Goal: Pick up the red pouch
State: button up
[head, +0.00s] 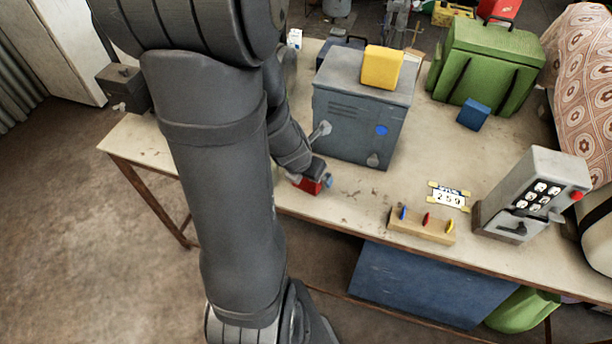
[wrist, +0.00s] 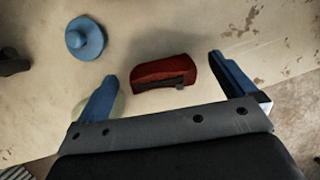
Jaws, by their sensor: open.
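The red pouch (wrist: 163,74) lies on the table between and just ahead of my gripper's fingertips in the wrist view. It is dark red with a dark strip along its near side. In the head view, part of the red pouch (head: 308,185) shows at the table's front edge, partly covered by my gripper. My gripper (wrist: 163,72) is open, with one blue finger to the left of the pouch and one to the right. Both fingers look apart from it. In the head view, my gripper (head: 312,178) is low over the table, in front of the grey metal box.
A blue knob-like object (wrist: 86,38) is left of the pouch in the wrist view. The grey metal box (head: 340,118) with a yellow block (head: 382,67) on top stands behind my gripper. A wooden block with coloured pieces (head: 420,226) and a grey switch box (head: 528,195) stand to the right.

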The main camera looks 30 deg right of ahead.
jog(key=shift+x, duration=1.05)
jog(key=shift+c, duration=0.2)
jog(key=c, duration=1)
jog(key=shift+r, duration=0.2)
